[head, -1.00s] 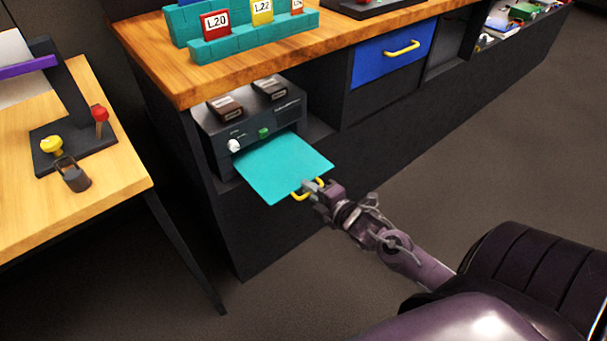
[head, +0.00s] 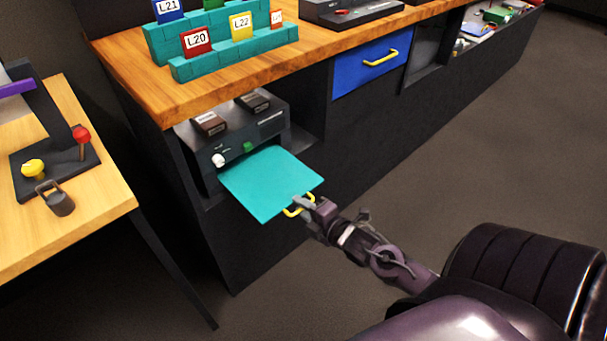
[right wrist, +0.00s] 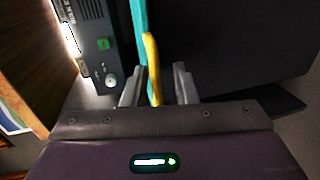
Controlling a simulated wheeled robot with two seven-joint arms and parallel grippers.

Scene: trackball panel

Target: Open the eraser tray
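The eraser tray (head: 268,185) is a flat teal panel that stands well out from the front of a dark grey device (head: 250,130) under the wooden bench. A yellow handle (head: 291,211) sits at its front edge. My right gripper (head: 305,204) is at this handle. In the right wrist view, the yellow handle (right wrist: 153,65) lies between the two grey fingers (right wrist: 158,82), with a visible gap to the right finger. The fingers look apart, not clamped. The teal tray (right wrist: 139,30) shows edge-on beyond the handle. My left gripper is not in view.
The device front has a white knob (head: 218,160) and a green button (head: 247,147). A blue drawer (head: 368,68) with a yellow handle is to the right. A wooden side table (head: 75,210) with levers stands left. The floor (head: 450,150) at right is clear.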

